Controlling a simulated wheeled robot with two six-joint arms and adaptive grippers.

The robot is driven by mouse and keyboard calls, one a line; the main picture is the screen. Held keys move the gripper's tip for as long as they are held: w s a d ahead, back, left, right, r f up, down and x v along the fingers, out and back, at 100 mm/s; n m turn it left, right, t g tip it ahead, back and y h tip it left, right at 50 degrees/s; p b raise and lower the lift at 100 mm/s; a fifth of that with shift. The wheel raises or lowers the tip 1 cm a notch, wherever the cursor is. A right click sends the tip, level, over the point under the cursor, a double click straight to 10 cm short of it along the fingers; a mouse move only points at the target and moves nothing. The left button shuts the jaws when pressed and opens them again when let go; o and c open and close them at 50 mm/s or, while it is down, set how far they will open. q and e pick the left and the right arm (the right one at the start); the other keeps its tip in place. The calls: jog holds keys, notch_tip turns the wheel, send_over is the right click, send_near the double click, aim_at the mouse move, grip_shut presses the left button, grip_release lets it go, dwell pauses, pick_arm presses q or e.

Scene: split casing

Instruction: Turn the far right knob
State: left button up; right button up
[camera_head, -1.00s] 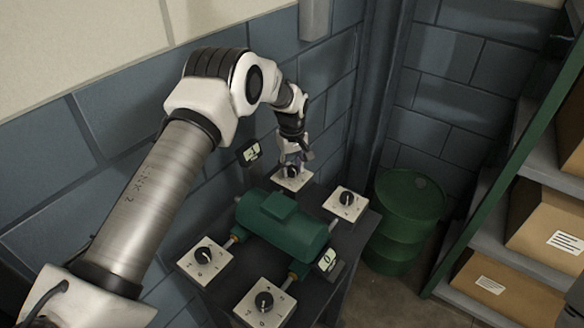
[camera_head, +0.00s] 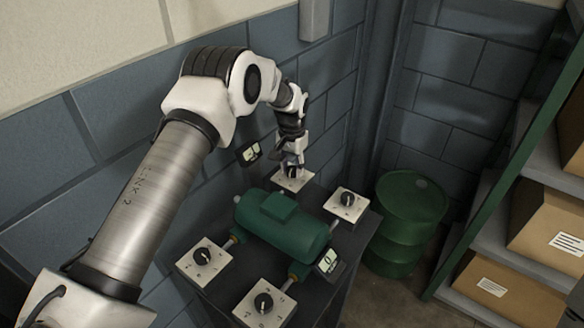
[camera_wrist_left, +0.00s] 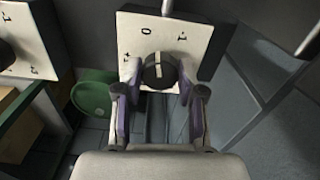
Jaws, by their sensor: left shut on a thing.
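My left gripper (camera_head: 292,168) is shut on a black knob (camera_wrist_left: 158,70) at the back of the bench. Its fingers (camera_wrist_left: 160,100) stand at either side of the knob in the left wrist view. The knob sits on a white plate (camera_wrist_left: 190,45) with printed numbers, and its white mark points roughly towards the 0. In the head view a second back knob (camera_head: 347,199) stands to the right, untouched. Two more knobs stand in front, a left one (camera_head: 204,256) and a right one (camera_head: 264,302). My right gripper is not in view.
A green casing (camera_head: 282,225) lies amid the knobs on a dark bench. A small display (camera_head: 249,154) stands near the wall and another (camera_head: 327,261) at the casing's right end. A green barrel (camera_head: 408,215) and a shelf with cardboard boxes (camera_head: 545,215) stand to the right.

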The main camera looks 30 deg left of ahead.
aim_at(292, 169)
pick_arm(q)
jog(key=m, duration=0.4)
jog(key=shift+s+f+m, duration=0.15)
jog(key=shift+f+m, duration=0.1)
jog(key=shift+m, duration=0.05)
jog(key=m, duration=0.4)
jog(key=shift+b, duration=0.3)
jog(key=shift+m, duration=0.3)
jog(key=o, duration=1.1)
jog(key=shift+o, duration=0.2)
jog(key=shift+r, duration=0.1)
jog(key=shift+r, duration=0.25)
notch_tip(292, 169, up, 12)
jog(key=shift+f, duration=0.25)
